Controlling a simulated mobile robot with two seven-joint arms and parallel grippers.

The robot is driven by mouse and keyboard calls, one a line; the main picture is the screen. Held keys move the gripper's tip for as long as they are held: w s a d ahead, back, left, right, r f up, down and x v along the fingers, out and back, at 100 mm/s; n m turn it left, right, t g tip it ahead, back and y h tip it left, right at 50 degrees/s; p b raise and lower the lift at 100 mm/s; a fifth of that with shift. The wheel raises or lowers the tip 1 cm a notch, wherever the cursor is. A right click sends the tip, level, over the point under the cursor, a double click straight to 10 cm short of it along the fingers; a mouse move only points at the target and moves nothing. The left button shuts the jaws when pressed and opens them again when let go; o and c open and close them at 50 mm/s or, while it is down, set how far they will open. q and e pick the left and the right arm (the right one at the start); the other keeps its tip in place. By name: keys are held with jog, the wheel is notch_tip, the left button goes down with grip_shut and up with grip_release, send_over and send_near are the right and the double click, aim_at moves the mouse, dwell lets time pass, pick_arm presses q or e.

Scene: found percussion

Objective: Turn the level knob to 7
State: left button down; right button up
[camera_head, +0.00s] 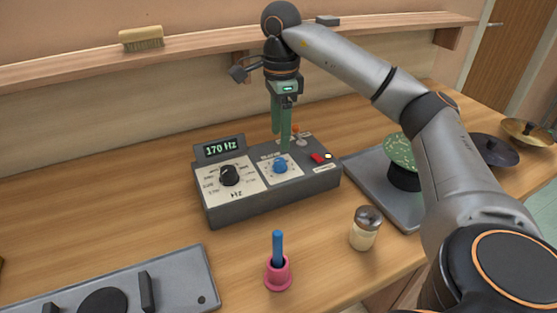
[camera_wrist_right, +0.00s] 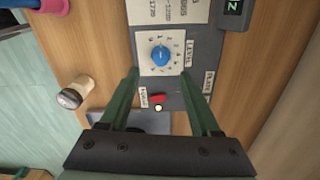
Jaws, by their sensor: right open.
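The level knob (camera_head: 280,166) is a blue knob on a pale numbered dial plate, on the right part of a dark grey box (camera_head: 262,202). In the right wrist view the blue knob (camera_wrist_right: 159,54) sits beside the word LEVEL. The number it points to is too small to tell. My right gripper (camera_head: 281,142) points down with green fingers, just above and behind the knob in the head view. In the right wrist view its two fingers (camera_wrist_right: 160,73) are apart with nothing between them, and the knob appears beyond their tips. My left gripper is not in view.
The box also has a black knob (camera_head: 229,175), a display (camera_head: 219,148) reading 170 Hz and a red switch (camera_head: 318,158). A glass shaker (camera_head: 365,228) and a pink holder (camera_head: 278,274) with a blue stick stand in front. A wooden shelf (camera_head: 190,50) runs behind.

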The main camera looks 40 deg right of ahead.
aim_at(280, 160)
notch_tip(280, 160, down, 7)
dwell(0.3)
jog(key=shift+w, duration=0.1)
grip_shut()
dwell(0.4)
